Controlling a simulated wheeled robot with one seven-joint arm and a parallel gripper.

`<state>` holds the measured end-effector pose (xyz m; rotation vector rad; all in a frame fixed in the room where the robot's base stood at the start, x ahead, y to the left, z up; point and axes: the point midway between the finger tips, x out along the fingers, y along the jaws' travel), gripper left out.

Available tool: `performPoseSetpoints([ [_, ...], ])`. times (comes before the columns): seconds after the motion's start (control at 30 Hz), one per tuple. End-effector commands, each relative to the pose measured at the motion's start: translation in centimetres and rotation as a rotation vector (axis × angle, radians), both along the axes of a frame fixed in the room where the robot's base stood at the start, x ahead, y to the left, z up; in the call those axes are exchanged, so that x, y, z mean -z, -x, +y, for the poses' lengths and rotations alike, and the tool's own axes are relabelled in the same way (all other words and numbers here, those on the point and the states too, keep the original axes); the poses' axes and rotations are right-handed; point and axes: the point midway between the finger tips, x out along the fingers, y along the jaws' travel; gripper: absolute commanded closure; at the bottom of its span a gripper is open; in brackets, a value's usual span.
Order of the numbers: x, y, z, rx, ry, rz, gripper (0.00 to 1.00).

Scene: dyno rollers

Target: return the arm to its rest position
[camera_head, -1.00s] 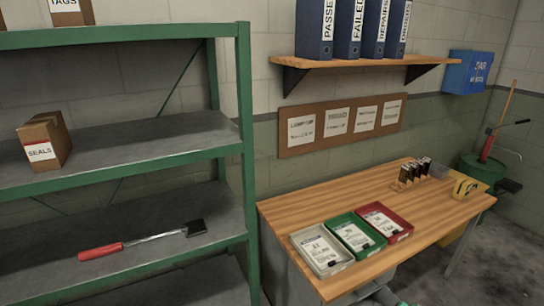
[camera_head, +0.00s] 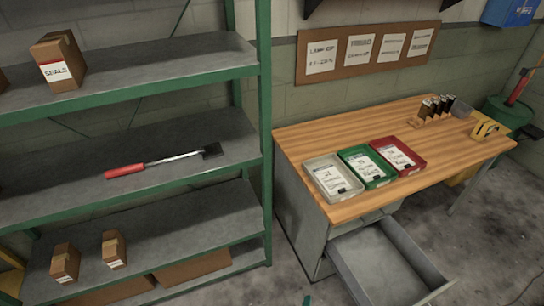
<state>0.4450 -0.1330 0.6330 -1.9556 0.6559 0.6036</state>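Neither my arm nor my gripper can be made out in the head view. A small green piece shows at the bottom edge, too cut off to tell what it is. The wooden-topped desk (camera_head: 300,140) stands at the right with a grey drawer (camera_head: 385,262) pulled open below its front. The drawer looks empty in the part that shows. Grey, green and red trays (camera_head: 334,178) with papers in them stand side by side at the desk's front left.
A green-framed shelf unit (camera_head: 265,130) fills the left. It holds a red-handled tool (camera_head: 165,163), a SEALS box (camera_head: 58,62) and small cartons (camera_head: 65,263). A rack of dark stamps (camera_head: 432,110) and a yellow dispenser (camera_head: 485,130) sit on the desk. Bare floor shows at lower right.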

Motion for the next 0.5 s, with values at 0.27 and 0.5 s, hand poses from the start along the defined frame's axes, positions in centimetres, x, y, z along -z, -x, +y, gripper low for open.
performPoseSetpoints([
  [0.27, -3.9, 7.3, 5.4, -0.228, 0.264, -0.068, 0.57],
  [0.5, -9.4, 13.0, 8.9, -0.409, 0.498, -0.144, 0.57],
])
